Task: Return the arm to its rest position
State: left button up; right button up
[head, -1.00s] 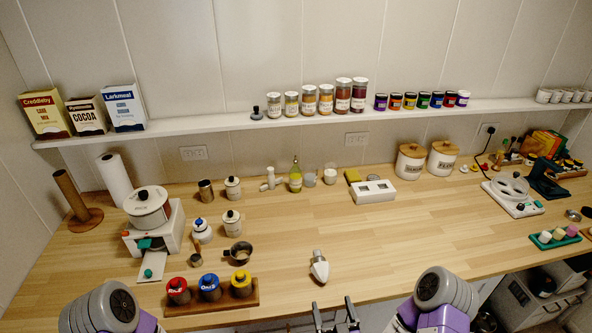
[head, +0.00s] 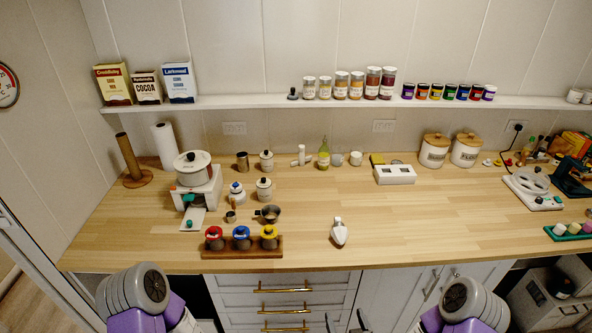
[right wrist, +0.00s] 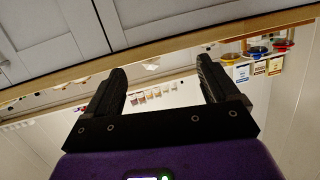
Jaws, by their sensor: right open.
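My right gripper (head: 346,324) shows at the bottom edge of the head view, low in front of the counter. In the right wrist view my right gripper (right wrist: 158,90) has its two dark fingers wide apart with nothing between them. My right arm (head: 468,305) is at the lower right of the head view, and my left arm (head: 140,295) is at the lower left. My left gripper is not in view.
The wooden counter (head: 300,225) edge lies beyond my right gripper, with white drawers (head: 285,300) below it. Room before the drawers looks clear.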

jog(key=s+a+f+g+y, duration=0.25)
jog(key=s+f+g, duration=0.4)
jog(key=f, duration=0.35)
jog(key=s+a+f+m+g, duration=0.1)
jog(key=s+f+m+g, duration=0.2)
jog(key=s+g, duration=0.5)
jog(key=shift+s+a+m+h, duration=0.3)
jog(key=shift+s+m+h, duration=0.1)
jog(key=shift+s, duration=0.7)
